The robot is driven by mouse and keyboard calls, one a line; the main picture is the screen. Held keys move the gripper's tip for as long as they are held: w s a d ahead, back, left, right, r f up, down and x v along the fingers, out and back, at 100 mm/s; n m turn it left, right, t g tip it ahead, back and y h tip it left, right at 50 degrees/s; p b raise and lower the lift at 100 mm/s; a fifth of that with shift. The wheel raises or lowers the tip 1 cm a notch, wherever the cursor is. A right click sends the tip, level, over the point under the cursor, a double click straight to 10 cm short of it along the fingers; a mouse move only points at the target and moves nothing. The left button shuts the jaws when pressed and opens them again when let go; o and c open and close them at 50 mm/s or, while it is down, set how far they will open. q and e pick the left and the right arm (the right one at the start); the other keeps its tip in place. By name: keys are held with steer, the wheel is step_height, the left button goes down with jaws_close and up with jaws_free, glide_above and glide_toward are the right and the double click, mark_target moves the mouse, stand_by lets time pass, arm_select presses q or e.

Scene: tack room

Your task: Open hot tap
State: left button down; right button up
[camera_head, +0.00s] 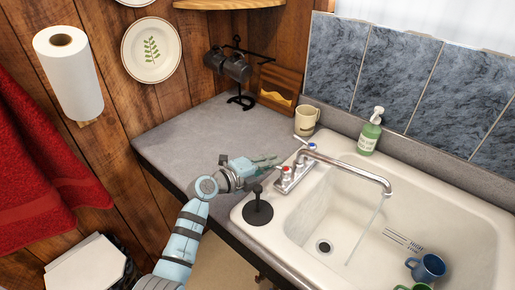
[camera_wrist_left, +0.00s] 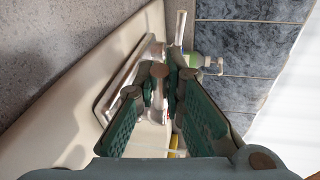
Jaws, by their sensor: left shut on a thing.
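The chrome tap (camera_head: 345,170) stands at the left back of the white sink. Its hot handle (camera_head: 286,173) has a red cap and its cold handle (camera_head: 311,147) a blue cap. A thin stream of water (camera_head: 364,230) falls from the spout into the basin. My left gripper (camera_head: 272,163) is at the hot handle, reaching in from the left. In the left wrist view, the fingers of my left gripper (camera_wrist_left: 164,80) close on the metal hot handle (camera_wrist_left: 157,84) between them and partly hide it. My right gripper is not in view.
A black plunger-like stopper (camera_head: 258,210) stands on the sink's left rim, close to my arm. A green soap bottle (camera_head: 370,132) and a beige mug (camera_head: 306,120) stand behind the tap. A blue mug (camera_head: 428,268) lies in the basin.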

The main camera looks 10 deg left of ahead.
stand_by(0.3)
arm_select(q)
steer(key=c, duration=1.7)
jaws_free()
steer(key=shift+o, duration=0.2)
steer(key=v, duration=1.2)
steer(key=shift+s, duration=0.2)
